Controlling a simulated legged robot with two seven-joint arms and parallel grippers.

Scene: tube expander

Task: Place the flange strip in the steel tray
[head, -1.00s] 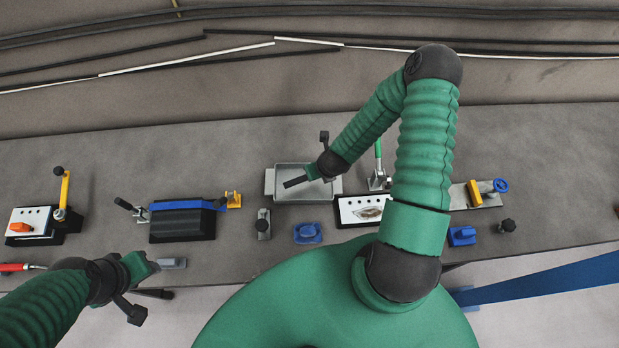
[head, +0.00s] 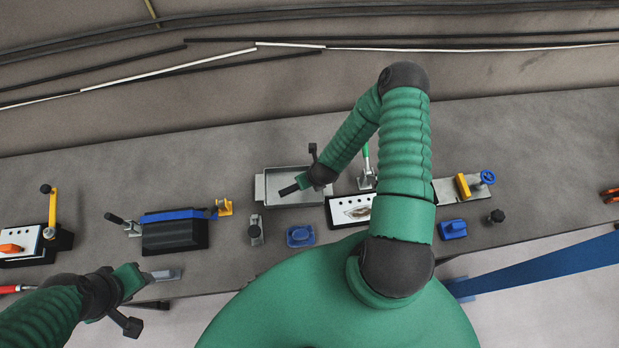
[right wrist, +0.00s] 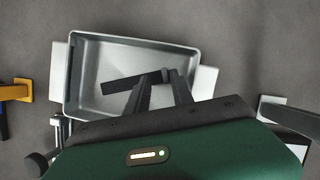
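The steel tray (head: 259,188) is a shallow grey rectangular pan, which also shows in the right wrist view (right wrist: 76,75). The flange strip (head: 289,189), a dark narrow bar, is over the tray's inside; it also shows in the right wrist view (right wrist: 122,84). My right gripper (head: 306,183) is at the strip's right end, fingers (right wrist: 163,76) pointing down into the tray area. It seems shut on that end; whether the strip touches the tray floor is unclear. My left gripper (head: 143,275) is low at the left, its fingers indistinct.
A blue-topped black fixture (head: 174,232) stands left of the tray. A blue block (head: 300,236) and a white plate with holes (head: 340,212) are in front. The bench behind is clear.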

